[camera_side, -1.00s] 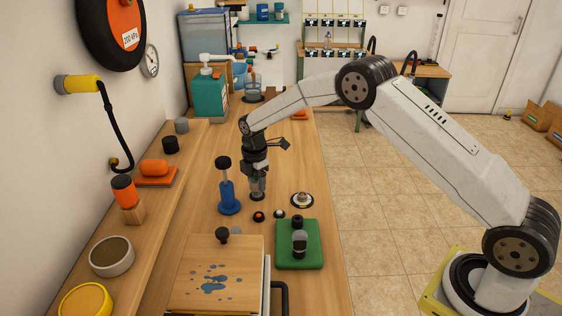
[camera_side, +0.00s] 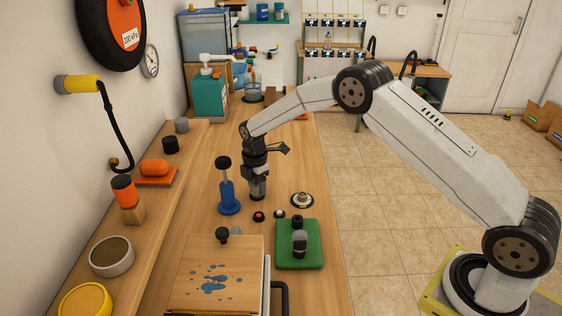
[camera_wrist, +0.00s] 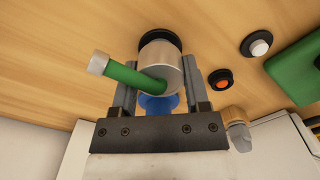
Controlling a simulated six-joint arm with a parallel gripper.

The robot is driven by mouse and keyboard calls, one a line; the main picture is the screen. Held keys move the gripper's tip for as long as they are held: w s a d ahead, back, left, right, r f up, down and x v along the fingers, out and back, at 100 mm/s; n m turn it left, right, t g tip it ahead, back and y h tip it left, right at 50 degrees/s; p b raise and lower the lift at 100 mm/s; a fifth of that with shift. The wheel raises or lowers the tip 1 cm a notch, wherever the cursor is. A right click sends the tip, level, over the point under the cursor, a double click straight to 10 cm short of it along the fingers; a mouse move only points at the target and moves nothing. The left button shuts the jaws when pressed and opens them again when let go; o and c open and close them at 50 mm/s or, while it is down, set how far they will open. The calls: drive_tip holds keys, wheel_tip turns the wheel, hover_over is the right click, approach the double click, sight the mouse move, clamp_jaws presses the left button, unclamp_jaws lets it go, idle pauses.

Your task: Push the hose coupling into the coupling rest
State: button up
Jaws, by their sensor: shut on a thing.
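My gripper (camera_side: 257,178) points down over the wooden bench. It also shows in the wrist view (camera_wrist: 162,86), with its two fingers shut on a silver cylinder that I take to be the hose coupling (camera_wrist: 158,62). A green stub with a pale tip sticks out of it to the left. In the side view, the lower part of the coupling (camera_side: 257,191) shows below the fingers, close to the bench. A black ring (camera_wrist: 160,36) shows at its far end. I cannot tell whether this ring is the coupling rest or part of the coupling.
A blue pump-like stand (camera_side: 229,195) is close to the left of my gripper. Orange (camera_side: 259,216) and white (camera_side: 279,214) buttons, a round disc (camera_side: 302,200) and a green pad (camera_side: 290,258) stand nearer the camera. A wooden-topped box (camera_side: 215,275) is in front.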

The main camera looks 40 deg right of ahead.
drive_tip(key=shift+f, duration=0.75)
idle(1.1)
drive_tip(key=o, duration=1.3)
drive_tip(key=shift+r, duration=0.15)
drive_tip(key=shift+r, duration=3.8)
drive_tip(key=shift+s, duration=0.1)
drive_tip(key=shift+s+r+m, duration=0.4)
drive_tip(key=shift+s+m, duration=0.15)
drive_tip(key=shift+m, duration=0.05)
drive_tip(key=s+r+m+t, duration=0.1)
drive_tip(key=s+m, duration=0.4)
drive_tip(key=s, duration=0.4)
drive_tip(key=s+r+m, duration=0.1)
drive_tip(key=s+m, duration=0.5)
drive_tip(key=s, duration=0.3)
drive_tip(key=s+r+m+t, duration=0.1)
drive_tip(key=s+m, duration=0.4)
drive_tip(key=s, duration=0.5)
drive_tip(key=shift+s+r+t, duration=0.1)
drive_tip(key=shift+r+t, duration=0.2)
